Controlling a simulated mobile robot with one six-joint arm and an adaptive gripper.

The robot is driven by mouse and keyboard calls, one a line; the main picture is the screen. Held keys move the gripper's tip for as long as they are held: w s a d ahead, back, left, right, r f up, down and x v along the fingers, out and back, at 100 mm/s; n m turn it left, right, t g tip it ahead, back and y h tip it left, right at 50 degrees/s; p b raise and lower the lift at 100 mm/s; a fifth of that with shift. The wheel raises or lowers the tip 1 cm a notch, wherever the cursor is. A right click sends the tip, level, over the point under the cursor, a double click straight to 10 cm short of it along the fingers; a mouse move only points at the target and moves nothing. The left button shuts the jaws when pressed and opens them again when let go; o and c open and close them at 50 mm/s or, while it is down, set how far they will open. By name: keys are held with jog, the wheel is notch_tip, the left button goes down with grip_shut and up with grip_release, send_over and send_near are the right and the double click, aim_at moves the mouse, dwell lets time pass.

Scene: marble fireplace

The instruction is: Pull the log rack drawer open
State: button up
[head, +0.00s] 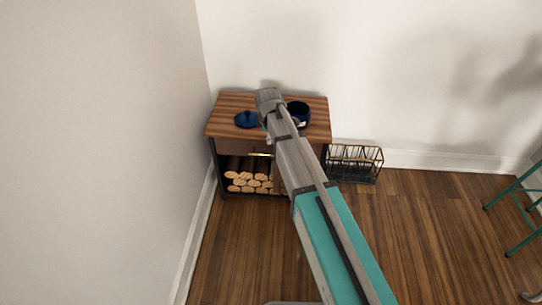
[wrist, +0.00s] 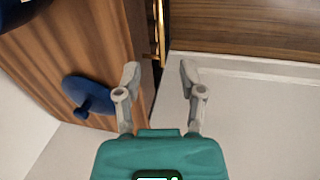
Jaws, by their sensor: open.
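The log rack (head: 232,104) stands against the back wall, with a striped wooden top and a dark drawer front. Its brass handle (head: 260,155) shows just left of my arm. In the wrist view the handle (wrist: 161,32) is an upright brass bar along the drawer's front edge. My gripper (wrist: 160,74) is open and empty, with its two fingers apart. The handle lies ahead of the fingertips, in line with the gap between them, and appears apart from them. The drawer looks shut. My arm hides the right part of the drawer front in the head view.
A blue lid (head: 247,119) and a dark blue pot (head: 298,112) sit on the rack top. Logs (head: 250,183) are stacked below. A black wire basket (head: 354,163) stands to the right. A green stool (head: 518,205) is at far right. The floor in front is clear.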

aim_at(271, 155)
jog(key=shift+w+f+b, duration=0.4)
jog(key=shift+f+b, duration=1.4)
jog(key=shift+f, duration=0.1)
jog(key=shift+w+f+b, duration=0.35)
jog(key=shift+f+b, duration=1.45)
jog(key=shift+f, duration=0.1)
jog(key=shift+w+f+b, duration=0.4)
jog(key=shift+f+b, duration=1.4)
jog(key=shift+f, duration=0.1)
grip_shut()
jog(key=shift+d, duration=0.2)
jog(key=shift+s+a, duration=0.1)
jog(key=shift+s, duration=0.05)
